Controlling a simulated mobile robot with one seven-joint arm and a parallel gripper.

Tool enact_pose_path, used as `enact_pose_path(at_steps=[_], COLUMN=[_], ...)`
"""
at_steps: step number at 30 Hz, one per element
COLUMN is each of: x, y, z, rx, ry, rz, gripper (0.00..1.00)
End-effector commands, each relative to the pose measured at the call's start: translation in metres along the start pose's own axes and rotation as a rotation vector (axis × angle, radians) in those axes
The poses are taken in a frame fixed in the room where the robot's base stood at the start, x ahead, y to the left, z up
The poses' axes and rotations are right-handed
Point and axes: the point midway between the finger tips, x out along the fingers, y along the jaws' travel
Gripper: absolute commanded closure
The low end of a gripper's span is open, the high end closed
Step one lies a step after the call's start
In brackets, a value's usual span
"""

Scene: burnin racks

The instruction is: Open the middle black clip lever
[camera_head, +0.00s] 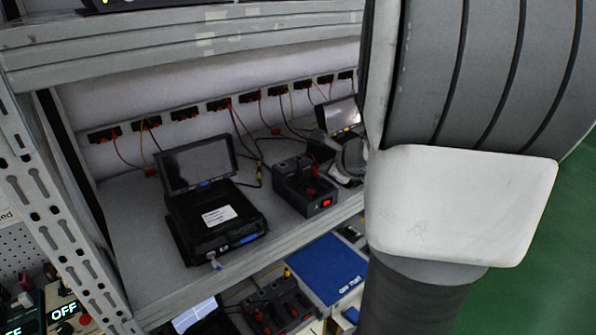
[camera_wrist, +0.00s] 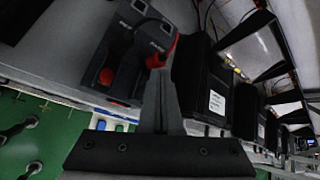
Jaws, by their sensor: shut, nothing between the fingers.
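A row of black clips (camera_head: 218,104) runs along the back wall of the shelf, with red, yellow and black wires hanging from several of them. Their levers are too small to make out, and I cannot tell which clip is the middle one. A dark box (camera_head: 305,186) with a red switch stands on the shelf; a similar box (camera_wrist: 128,50) shows in the wrist view. My gripper (camera_wrist: 160,72) is shut and empty, its tips close to a red part on this box. I cannot tell whether they touch. In the head view my arm hides the right end of the row.
A black device (camera_head: 215,215) with a raised screen (camera_head: 196,165) stands left of the box. Another screen (camera_head: 343,115) stands farther right. A blue panel (camera_head: 327,268) lies on the lower shelf. The green floor (camera_head: 530,285) at right is clear.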

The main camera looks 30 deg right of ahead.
Motion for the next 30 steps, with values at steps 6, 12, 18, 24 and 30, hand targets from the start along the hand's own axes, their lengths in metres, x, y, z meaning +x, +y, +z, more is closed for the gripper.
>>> enact_pose_path(at_steps=[6,12,18,24,30], x=[0.0003,0.0046,0.0063,0.0059,0.0066], y=[0.0003,0.0035,0.0044,0.0041,0.0048], z=[-0.0002,-0.0032,-0.0044,-0.0041,-0.0048], rx=[0.000,0.000,0.000,0.000,0.000], ry=[0.000,-0.001,0.000,0.000,0.000], rz=[0.000,0.000,-0.001,0.000,0.000], gripper=[1.00,1.00,1.00,1.00,1.00])
